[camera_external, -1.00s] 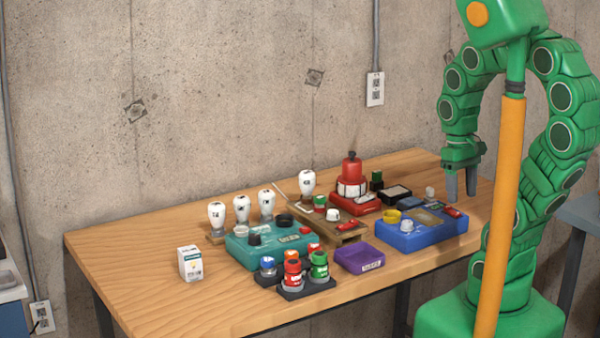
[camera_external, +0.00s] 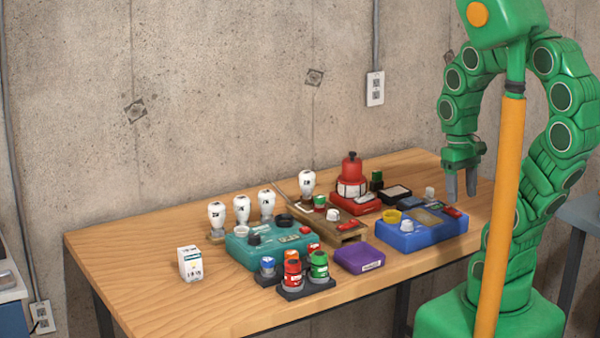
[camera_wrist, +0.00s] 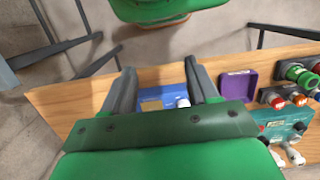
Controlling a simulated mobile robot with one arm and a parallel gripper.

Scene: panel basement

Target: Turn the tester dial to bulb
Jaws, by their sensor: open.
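A blue box (camera_external: 432,236) with a white knob (camera_external: 407,225), a yellow ring and a dark panel stands at the right of the table. A teal box (camera_external: 262,254) with dark knobs and small labels stands left of it. I cannot tell for sure which box is the tester, and the dial markings are too small to read. My gripper (camera_external: 462,190) is open and empty, fingers down, near the right rear of the blue box. In the wrist view the blue box (camera_wrist: 152,95) and white knob (camera_wrist: 183,103) show between the fingers, partly hidden by my gripper.
A purple tray (camera_external: 359,259) lies between the boxes. Capped red, green and blue items (camera_external: 292,271) stand in front of the teal box. White bulbs (camera_external: 241,209) line its back. A red device (camera_external: 351,180) stands behind. The table's left (camera_external: 130,255) is mostly clear except a small white carton (camera_external: 190,263).

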